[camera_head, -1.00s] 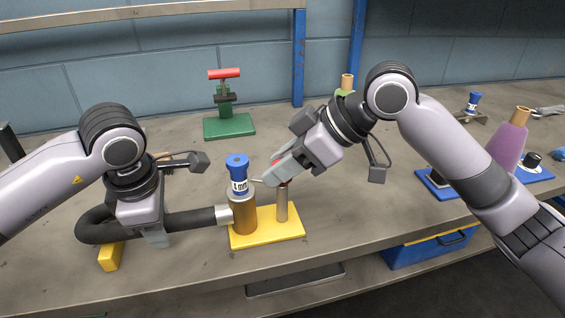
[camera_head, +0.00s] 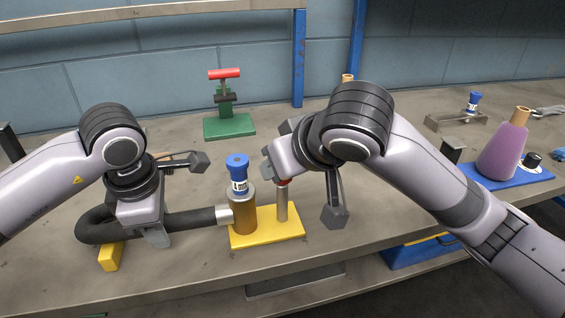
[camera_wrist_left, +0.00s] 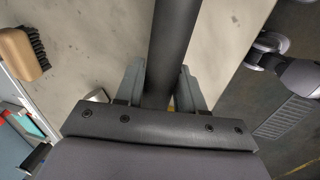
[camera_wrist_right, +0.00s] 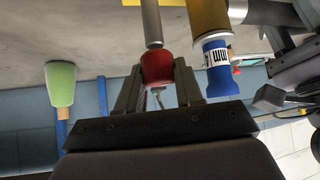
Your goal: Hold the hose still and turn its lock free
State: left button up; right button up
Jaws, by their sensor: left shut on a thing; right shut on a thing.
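The black hose (camera_head: 190,219) runs from a curve at the left to a metal collar (camera_head: 224,214) on a brass cylinder (camera_head: 243,215) with a blue labelled top (camera_head: 238,170). My left gripper (camera_head: 156,236) is shut around the hose, which also passes between its fingers in the left wrist view (camera_wrist_left: 168,45). A grey post (camera_head: 281,204) stands beside the cylinder on a yellow base (camera_head: 265,239). Its red knob, apparently the lock, shows in the right wrist view (camera_wrist_right: 156,66). My right gripper (camera_wrist_right: 157,82) is shut on this knob. The knob is mostly hidden in the head view.
A yellow block (camera_head: 111,257) sits under the hose. A green stand with a red bar (camera_head: 224,74) is at the back. A purple flask (camera_head: 503,150) stands on a blue tray (camera_head: 535,178) at the right. A brown brush (camera_wrist_left: 20,55) shows in the left wrist view.

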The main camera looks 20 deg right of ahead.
jog(key=shift+m+h, duration=0.3)
jog(key=shift+m, duration=0.1)
jog(key=o, duration=1)
jog(key=shift+o, duration=0.2)
jog(key=v, duration=1.2)
jog(key=shift+s, duration=0.1)
